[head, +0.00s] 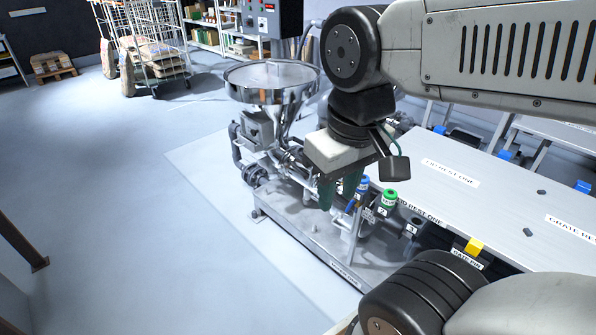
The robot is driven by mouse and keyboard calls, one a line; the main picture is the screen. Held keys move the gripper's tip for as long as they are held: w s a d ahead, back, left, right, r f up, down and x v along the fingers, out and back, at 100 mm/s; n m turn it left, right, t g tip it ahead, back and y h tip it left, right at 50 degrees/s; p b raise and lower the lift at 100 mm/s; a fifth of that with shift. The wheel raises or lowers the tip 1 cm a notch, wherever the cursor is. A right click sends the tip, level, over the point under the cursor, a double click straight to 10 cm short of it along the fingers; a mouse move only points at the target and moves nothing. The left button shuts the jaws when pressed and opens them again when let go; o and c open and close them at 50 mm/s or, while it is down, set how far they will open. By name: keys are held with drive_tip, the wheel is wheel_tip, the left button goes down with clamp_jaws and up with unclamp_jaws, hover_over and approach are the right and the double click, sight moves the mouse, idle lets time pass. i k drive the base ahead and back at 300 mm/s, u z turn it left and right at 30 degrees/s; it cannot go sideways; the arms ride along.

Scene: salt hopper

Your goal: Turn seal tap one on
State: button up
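My gripper (341,190) hangs from my arm in the middle of the view, its two dark green fingers pointing down and looking slightly apart. I see nothing held between them. Just right of and below the fingers, a blue-topped fitting (362,188) and a green-topped fitting (388,199) with small labels stand on the pump skid. A small blue lever (350,206) shows just below the right finger. The labels are too small to tell which is seal tap one. The fingers hide part of the pipework, and I cannot tell whether they touch it.
A steel hopper (272,80) stands on the skid (300,228) behind and left of my gripper. A pale table (470,185) with labels fills the right side, with a yellow piece (474,246) at its edge. A wire cart (145,50) stands far back.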

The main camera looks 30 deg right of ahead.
sight(353, 202)
drive_tip(key=k, duration=0.5)
drive_tip(key=u, duration=1.25)
drive_tip(key=i, duration=1.05)
drive_tip(key=z, duration=2.15)
